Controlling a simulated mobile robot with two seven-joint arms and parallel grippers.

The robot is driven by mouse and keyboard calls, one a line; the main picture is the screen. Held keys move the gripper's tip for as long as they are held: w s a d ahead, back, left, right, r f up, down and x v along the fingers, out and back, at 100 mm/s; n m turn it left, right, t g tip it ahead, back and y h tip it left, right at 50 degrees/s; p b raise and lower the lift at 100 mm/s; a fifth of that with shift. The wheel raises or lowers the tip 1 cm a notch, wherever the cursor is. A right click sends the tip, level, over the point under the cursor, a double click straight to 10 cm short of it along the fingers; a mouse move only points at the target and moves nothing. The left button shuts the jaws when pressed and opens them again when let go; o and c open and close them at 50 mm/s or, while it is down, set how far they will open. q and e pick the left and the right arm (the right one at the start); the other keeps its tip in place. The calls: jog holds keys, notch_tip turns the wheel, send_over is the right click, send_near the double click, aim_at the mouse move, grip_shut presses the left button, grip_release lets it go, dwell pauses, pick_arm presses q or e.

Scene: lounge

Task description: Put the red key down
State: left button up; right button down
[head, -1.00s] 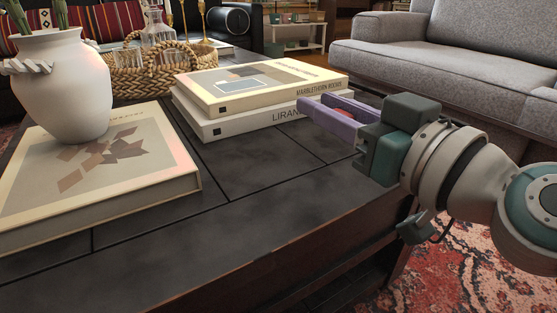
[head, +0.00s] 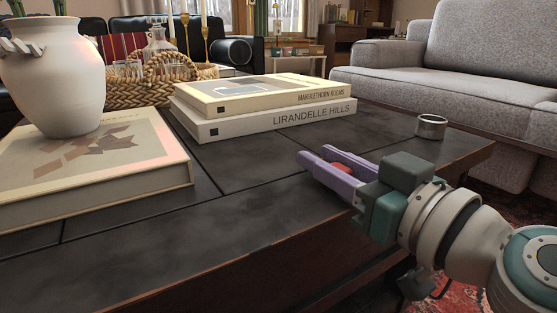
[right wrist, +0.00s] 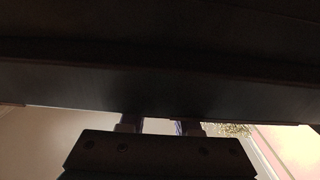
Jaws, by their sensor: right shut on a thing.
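The red key (head: 341,168) shows as a small red piece between the purple fingers of my right gripper (head: 335,165). The gripper is shut on it, at the front right part of the dark coffee table (head: 240,220). The fingers lie low over the tabletop near its front edge; I cannot tell whether the key touches the surface. Most of the key is hidden by the near finger. In the right wrist view the fingers (right wrist: 160,125) are dark and the key cannot be made out. My left gripper is not in view.
Two stacked books (head: 260,105) lie behind the gripper. A small metal tin (head: 431,127) stands at the table's right end. A white vase (head: 55,80) stands on another book (head: 95,165) at left. A woven basket (head: 150,85) is behind. The table's front middle is clear.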

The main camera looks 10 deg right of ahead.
jog(key=c, duration=0.6)
grip_release()
jog(key=shift+f, duration=0.1)
jog(key=shift+r+p, duration=0.35)
jog(key=shift+p, duration=0.05)
jog(key=b+v, duration=0.2)
jog(key=v, duration=0.9)
jog(key=s+a+f+n+g+y, duration=0.2)
jog(key=s+a+f+n+g, duration=0.1)
jog(key=s+a+f+g, duration=0.45)
jog(key=s+d+f+m+g+h, duration=0.1)
jog(key=s+d+f+g+h, duration=0.1)
jog(key=d, duration=0.1)
jog(key=s+d+f+m+g+h, duration=0.2)
jog(key=s+d+f+h, duration=0.1)
jog(key=s+d+f+m+g+h, duration=0.2)
jog(key=s+d+f+h, duration=0.1)
jog(key=shift+s+f, duration=0.1)
jog(key=shift+s, duration=0.05)
